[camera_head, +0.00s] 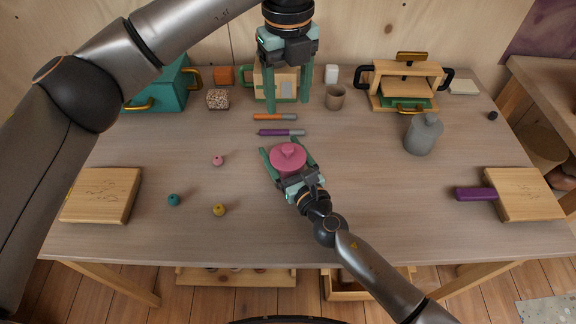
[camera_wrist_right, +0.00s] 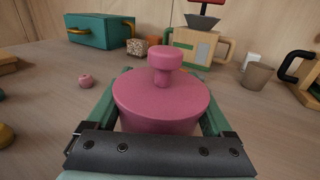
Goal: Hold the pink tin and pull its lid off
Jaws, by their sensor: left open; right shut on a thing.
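The pink tin (camera_head: 288,165) stands upright on the table near the middle, with its knobbed pink lid (camera_head: 288,151) on top. My right gripper (camera_head: 287,160) is shut on the tin, one finger on each side. In the right wrist view, the tin's lid (camera_wrist_right: 161,92) and its round knob (camera_wrist_right: 165,57) fill the middle, and the lid hides most of the body. My left gripper (camera_head: 286,107) is open and empty, fingers pointing down, above the table behind the tin and clear of the lid.
An orange marker (camera_head: 268,117) and a purple marker (camera_head: 275,132) lie behind the tin. A beige cup (camera_head: 335,97) and a grey bottle (camera_head: 421,135) stand to the right. Small beads (camera_head: 218,160) lie to the left.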

